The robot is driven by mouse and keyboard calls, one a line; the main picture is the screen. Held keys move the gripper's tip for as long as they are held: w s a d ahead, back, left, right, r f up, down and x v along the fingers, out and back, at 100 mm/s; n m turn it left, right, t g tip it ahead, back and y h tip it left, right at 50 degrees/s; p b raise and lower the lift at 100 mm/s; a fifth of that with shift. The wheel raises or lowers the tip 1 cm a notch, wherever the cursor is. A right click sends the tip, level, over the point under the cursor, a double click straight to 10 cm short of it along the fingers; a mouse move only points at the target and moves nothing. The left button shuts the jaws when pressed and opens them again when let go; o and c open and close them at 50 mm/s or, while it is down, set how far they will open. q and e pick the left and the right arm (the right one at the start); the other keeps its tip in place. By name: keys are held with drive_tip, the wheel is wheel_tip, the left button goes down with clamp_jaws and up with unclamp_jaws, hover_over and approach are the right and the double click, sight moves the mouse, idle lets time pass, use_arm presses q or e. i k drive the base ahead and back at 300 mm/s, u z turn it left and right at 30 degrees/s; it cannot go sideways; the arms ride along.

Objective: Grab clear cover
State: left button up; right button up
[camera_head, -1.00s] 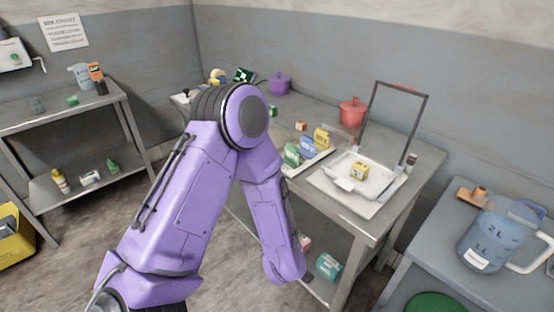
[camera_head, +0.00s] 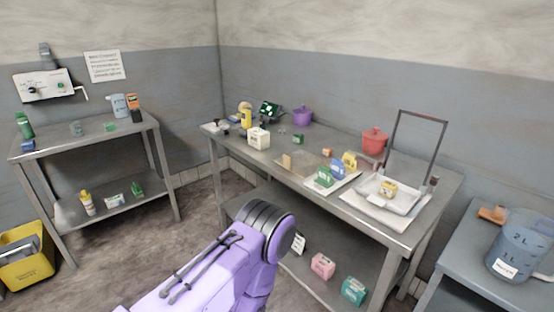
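An upright dark-rimmed frame (camera_head: 417,119) with a see-through middle stands at the back of a white tray (camera_head: 397,199) on the steel table's right part. It may be the clear cover. A small yellow box (camera_head: 388,188) sits in the tray. A flat, see-through brownish sheet (camera_head: 312,166) lies on the middle of the table, and I cannot tell whether that is the cover instead. One purple arm of mine reaches in from the bottom, well short of the tray. Neither gripper shows.
The steel table (camera_head: 232,139) also holds a red pot (camera_head: 374,142), a purple pot (camera_head: 302,115), a white box (camera_head: 258,137) and several small boxes. A side table at right carries a large blue jug (camera_head: 518,245). A yellow bin (camera_head: 27,258) stands at left.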

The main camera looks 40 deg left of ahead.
sight(303, 164)
drive_tip(key=u, duration=0.7)
drive_tip(key=i, duration=0.95)
drive_tip(key=u, duration=0.4)
